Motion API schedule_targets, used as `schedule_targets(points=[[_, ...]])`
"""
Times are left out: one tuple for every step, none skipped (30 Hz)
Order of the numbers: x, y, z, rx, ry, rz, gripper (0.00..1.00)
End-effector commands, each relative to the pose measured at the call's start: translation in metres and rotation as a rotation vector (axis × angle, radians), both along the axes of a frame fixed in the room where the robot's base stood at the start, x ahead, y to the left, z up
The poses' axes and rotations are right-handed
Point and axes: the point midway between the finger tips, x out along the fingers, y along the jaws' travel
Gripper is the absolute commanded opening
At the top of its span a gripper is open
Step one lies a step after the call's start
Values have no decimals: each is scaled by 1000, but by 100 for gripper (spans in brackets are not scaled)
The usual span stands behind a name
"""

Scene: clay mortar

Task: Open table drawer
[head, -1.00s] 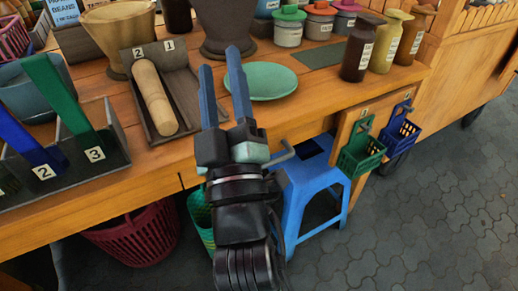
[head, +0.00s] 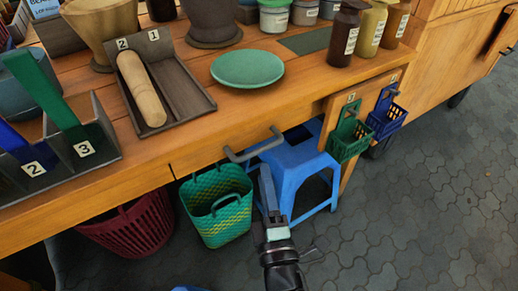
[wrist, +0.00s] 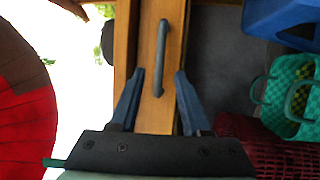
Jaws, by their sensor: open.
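The table drawer's grey bar handle (head: 253,146) sticks out from the wooden front edge of the table; it also shows in the wrist view (wrist: 165,62). The drawer front (head: 213,150) looks flush with the table edge. My gripper (head: 268,188) is in front of and below the handle, its fingers nearly overlapping in the head view. In the wrist view my gripper (wrist: 160,100) is open and empty. The handle lies ahead of it, its near end lined up between the two fingers, with no contact visible.
A blue stool (head: 300,172) and a green basket (head: 218,205) stand close beside my gripper under the table. A red basket (head: 130,225) is further left. A green plate (head: 247,69) and a tray with a pestle (head: 140,88) are on the tabletop. The paved floor at right is open.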

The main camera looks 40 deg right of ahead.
Motion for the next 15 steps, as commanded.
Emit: schedule_targets(points=[[10,-4,3,-2,-2,1,47],[15,-7,3,-1,-3,1,47],[21,-10,5,-2,-3,2,47],[26,-12,6,-1,-3,2,47],[30,-14,7,0,-2,1,47],[36,-17,8,0,-2,1,47],[40,-19,8,0,-2,1,47],[44,-21,9,0,-2,1,47],[49,-23,10,1,-3,1,47],[52,-25,10,1,-3,1,47],[55,-27,11,1,-2,1,47],[58,-28,11,1,-2,1,47],[61,-29,12,1,-2,0,47],[62,-30,12,2,-1,0,47],[64,-31,12,2,0,0,47]])
